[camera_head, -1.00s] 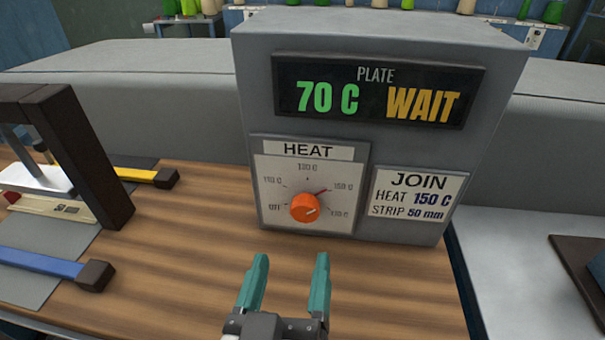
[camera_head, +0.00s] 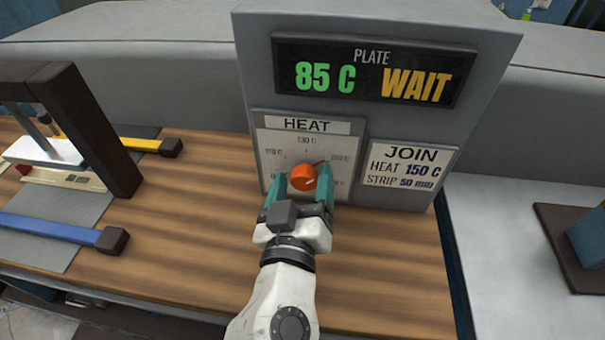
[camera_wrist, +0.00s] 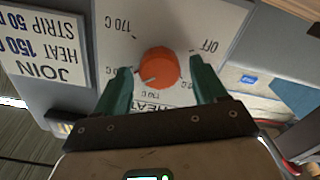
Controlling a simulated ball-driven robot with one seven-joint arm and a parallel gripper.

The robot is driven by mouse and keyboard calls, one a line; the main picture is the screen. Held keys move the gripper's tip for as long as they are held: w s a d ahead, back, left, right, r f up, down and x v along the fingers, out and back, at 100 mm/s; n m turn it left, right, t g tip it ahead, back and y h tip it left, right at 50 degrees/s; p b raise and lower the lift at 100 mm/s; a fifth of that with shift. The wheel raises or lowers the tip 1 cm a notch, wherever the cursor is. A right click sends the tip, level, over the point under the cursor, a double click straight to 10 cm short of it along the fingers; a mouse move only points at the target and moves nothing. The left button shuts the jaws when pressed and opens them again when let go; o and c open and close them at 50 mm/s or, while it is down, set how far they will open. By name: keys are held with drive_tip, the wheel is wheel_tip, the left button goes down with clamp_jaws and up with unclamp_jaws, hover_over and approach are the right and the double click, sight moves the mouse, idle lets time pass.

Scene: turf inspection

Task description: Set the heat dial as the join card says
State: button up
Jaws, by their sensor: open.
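The heat dial is an orange knob (camera_head: 304,177) on the front of the grey heater box (camera_head: 480,60). My gripper (camera_head: 302,183) is open, its teal fingers on either side of the knob. In the wrist view gaps show between the knob (camera_wrist: 159,67) and both fingers (camera_wrist: 160,85). The knob's pale pointer and a thin red line lie toward the 150 C side; the exact setting is hard to read. Fingers cover some scale labels. The join card (camera_head: 408,167) reads HEAT 150 C, STRIP 50 mm. The plate display (camera_head: 375,72) reads 85 C, WAIT.
A dark frame press (camera_head: 100,135) stands at the left, with a yellow bar (camera_head: 135,144) and a blue bar (camera_head: 55,230) beside it. The wooden bench top (camera_head: 170,270) is clear in front of the box. A dark plate (camera_head: 570,245) lies at the right.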

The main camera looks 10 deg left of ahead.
drive_tip(key=shift+w, duration=0.4)
drive_tip(key=c, duration=1)
drive_tip(key=shift+f+b, duration=0.1)
drive_tip(key=shift+b, duration=0.35)
drive_tip(key=shift+f+m+b, duration=0.15)
drive_tip(key=shift+m+b, duration=0.45)
drive_tip(key=shift+b, duration=0.35)
drive_tip(key=shift+r+m+b, duration=0.25)
drive_tip(key=shift+m+b, duration=0.25)
drive_tip(key=shift+b, duration=0.2)
